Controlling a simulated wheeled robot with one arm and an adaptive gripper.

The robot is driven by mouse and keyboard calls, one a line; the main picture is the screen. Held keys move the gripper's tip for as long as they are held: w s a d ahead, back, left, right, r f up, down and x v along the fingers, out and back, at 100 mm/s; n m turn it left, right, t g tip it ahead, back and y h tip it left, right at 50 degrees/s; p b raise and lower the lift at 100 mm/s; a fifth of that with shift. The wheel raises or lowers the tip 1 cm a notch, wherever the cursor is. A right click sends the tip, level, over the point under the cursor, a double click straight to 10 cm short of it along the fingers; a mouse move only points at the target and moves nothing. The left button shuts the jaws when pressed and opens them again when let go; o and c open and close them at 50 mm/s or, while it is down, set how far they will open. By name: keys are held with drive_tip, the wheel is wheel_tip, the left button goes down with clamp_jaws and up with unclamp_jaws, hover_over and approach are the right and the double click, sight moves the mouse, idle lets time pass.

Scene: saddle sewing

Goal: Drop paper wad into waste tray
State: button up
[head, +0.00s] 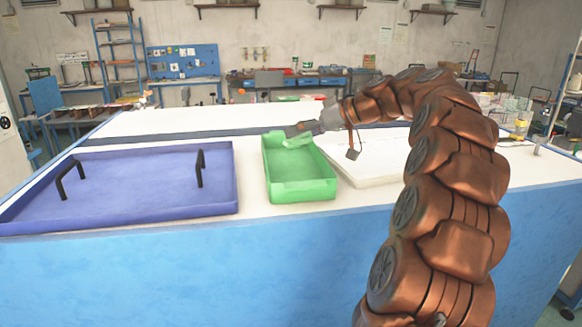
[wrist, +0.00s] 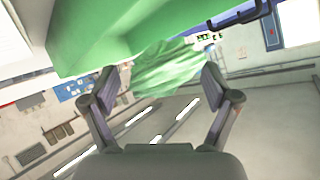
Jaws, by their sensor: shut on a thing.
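A crumpled light green paper wad (head: 298,142) is in my gripper (head: 301,131) at the far end of the green tray (head: 303,191). In the wrist view, the wad (wrist: 172,68) sits between the two fingers of my gripper (wrist: 160,82), which is shut on it. The green tray (wrist: 90,30) fills the upper part of the wrist view, close to the wad. The wad appears over the tray's far end. I cannot tell whether it touches the tray. No other contents show in the visible part of the tray.
A large blue tray (head: 130,213) with two black handles stands left of the green tray. A white slab-like thing (head: 372,172) lies to the right, partly behind my arm. The white table (head: 180,122) has free room behind the trays. Shelves and workbenches stand farther back.

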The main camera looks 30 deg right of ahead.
drive_tip(key=shift+f, duration=1)
drive_tip(key=o, duration=1)
drive_tip(key=v, duration=1.1)
drive_tip(key=shift+s+d+r, duration=0.2)
drive_tip(key=shift+s+d, duration=0.05)
